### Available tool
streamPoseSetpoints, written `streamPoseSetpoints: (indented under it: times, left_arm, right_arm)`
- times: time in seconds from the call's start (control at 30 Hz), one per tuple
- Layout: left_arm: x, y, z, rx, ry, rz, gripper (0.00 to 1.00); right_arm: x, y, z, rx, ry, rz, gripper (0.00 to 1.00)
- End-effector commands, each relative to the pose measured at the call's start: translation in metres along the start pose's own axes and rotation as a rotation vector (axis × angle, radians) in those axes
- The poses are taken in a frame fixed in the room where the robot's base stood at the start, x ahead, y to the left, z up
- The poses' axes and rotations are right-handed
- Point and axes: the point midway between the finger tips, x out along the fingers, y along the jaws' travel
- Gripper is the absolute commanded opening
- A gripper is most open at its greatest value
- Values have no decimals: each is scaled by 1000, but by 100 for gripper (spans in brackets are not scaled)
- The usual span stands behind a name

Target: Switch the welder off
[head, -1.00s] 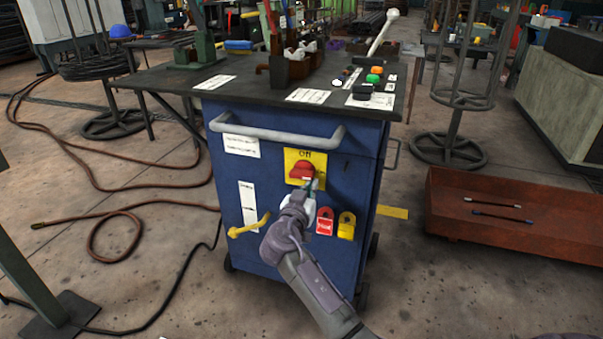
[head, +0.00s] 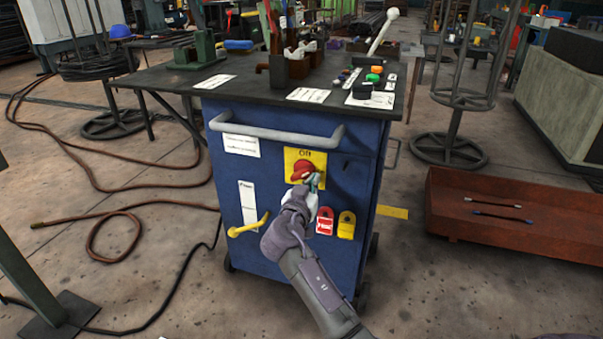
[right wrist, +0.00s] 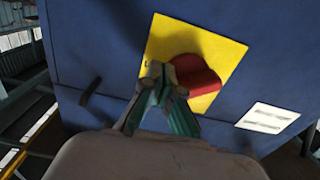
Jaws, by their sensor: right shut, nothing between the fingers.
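The welder is the blue cabinet (head: 280,235) under a dark worktop. A red rotary switch (head: 302,171) sits on a yellow plate (head: 318,158) with lettering at its top, on the cabinet's front. My right gripper (head: 314,182) is shut and empty, at the lower right side of the red switch. In the right wrist view its fingertips (right wrist: 160,75) are beside the red switch (right wrist: 196,76), overlapping its edge in the picture; I cannot tell whether they touch. The yellow plate (right wrist: 221,48) shows behind them. My left gripper is not in view.
A red padlock tag (head: 325,221) and a yellow one (head: 346,225) hang right of my arm. A yellow crank handle (head: 249,226) projects at left. A grey bar handle (head: 278,133) crosses above the switch. A red tray (head: 512,229) stands at right.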

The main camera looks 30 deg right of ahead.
Motion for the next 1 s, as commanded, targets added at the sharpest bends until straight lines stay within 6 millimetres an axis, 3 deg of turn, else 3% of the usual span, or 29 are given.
streamPoseSetpoints:
  times: [1.0]
  left_arm:
    - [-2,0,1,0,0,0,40]
  right_arm:
    - [0,-3,-18,1,0,0,0]
